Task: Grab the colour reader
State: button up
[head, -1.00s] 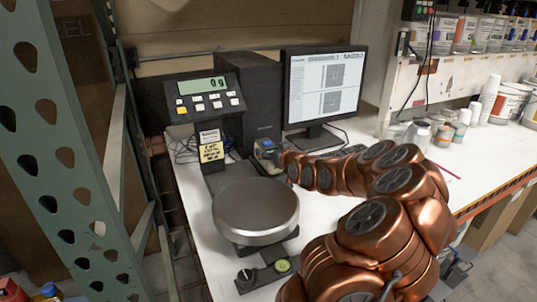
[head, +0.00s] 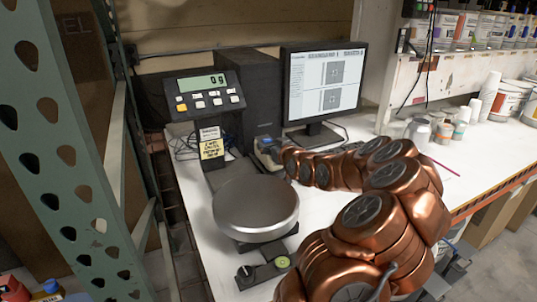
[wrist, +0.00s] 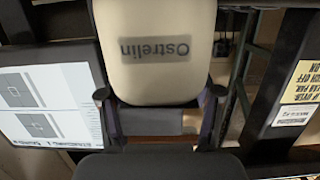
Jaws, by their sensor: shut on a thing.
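The colour reader appears to be the cream body with an upside-down "Ostrelin" label (wrist: 155,65), large in the upper middle of the wrist view. My gripper (wrist: 160,94) has one dark finger on each side of its lower end and is shut on it. In the head view, my gripper (head: 268,154) is small, at the end of the copper arm, between the scale and the monitor. The reader cannot be told clearly from the gripper there. Whether its underside touches the counter is hidden.
A round metal scale pan (head: 256,207) is just in front, with its display (head: 205,95) behind left. The monitor (head: 324,83) and black computer tower (head: 248,90) stand behind. Cups (head: 444,130) stand at right. A green perforated upright (head: 50,150) bounds the left.

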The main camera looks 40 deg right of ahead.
jog(key=shift+f, duration=0.2)
grip_shut()
jog(key=shift+r, duration=0.15)
